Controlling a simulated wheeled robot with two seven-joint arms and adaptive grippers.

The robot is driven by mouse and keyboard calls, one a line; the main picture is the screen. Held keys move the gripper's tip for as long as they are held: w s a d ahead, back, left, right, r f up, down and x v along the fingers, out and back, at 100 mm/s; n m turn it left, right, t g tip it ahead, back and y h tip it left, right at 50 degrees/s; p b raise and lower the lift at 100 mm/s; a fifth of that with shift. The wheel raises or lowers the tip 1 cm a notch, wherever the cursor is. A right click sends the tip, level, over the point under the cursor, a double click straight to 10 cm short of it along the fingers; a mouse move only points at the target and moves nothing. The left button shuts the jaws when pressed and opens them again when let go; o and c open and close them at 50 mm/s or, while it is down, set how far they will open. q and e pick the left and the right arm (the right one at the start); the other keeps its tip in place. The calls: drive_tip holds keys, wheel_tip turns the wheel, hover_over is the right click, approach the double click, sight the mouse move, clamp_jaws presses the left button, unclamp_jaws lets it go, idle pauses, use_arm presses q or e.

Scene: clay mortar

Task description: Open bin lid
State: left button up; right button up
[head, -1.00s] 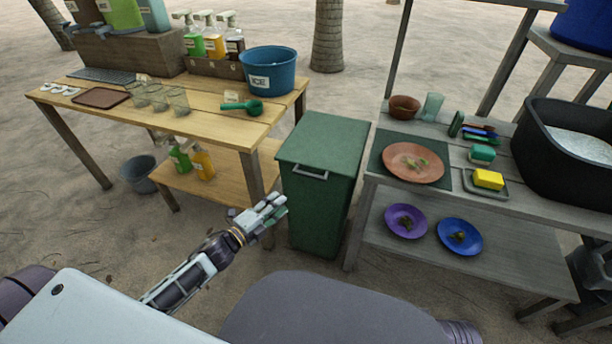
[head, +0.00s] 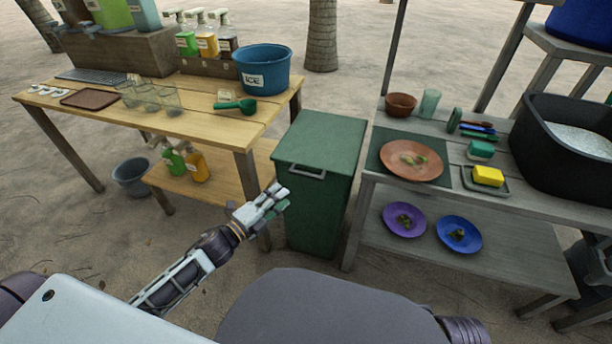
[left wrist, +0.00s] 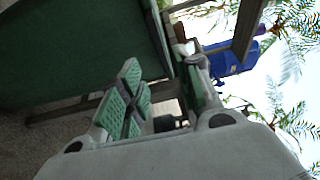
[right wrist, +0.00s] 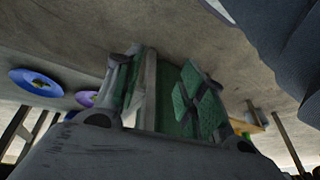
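The green bin (head: 315,215) stands upright between two tables in the head view. Its flat lid (head: 325,138) is down, with a pale handle (head: 306,172) at its front edge. My left gripper (head: 279,202) is in front of the bin, left of and a little below the handle, apparently not touching it. The left wrist view shows its fingers (left wrist: 163,95) spread and empty, with a large green surface of the bin (left wrist: 80,50) beyond. My right gripper (right wrist: 160,95) is outside the head view; its own camera shows its fingers apart, with nothing held.
A wooden table (head: 215,118) with a blue ice bucket (head: 262,72) and a green scoop (head: 236,105) stands left of the bin. A grey table (head: 385,178) with plates and a black basin (head: 565,135) stands close on the right. Sand shows in front.

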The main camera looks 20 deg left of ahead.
sight(306, 174)
use_arm(q)
drive_tip(key=b+x, duration=0.1)
drive_tip(key=x, duration=0.6)
drive_tip(key=shift+b+x, duration=0.45)
drive_tip(key=shift+x, duration=1.75)
drive_tip(key=shift+w+d+b, duration=0.3)
drive_tip(key=shift+w+b, duration=0.1)
drive_tip(key=shift+w, duration=0.25)
use_arm(e)
wheel_tip(306, 174, down, 6)
drive_tip(key=a+t+y, duration=0.1)
drive_tip(key=shift+w+a, duration=0.4)
drive_tip(key=shift+w, duration=0.05)
use_arm(q)
clamp_jaws()
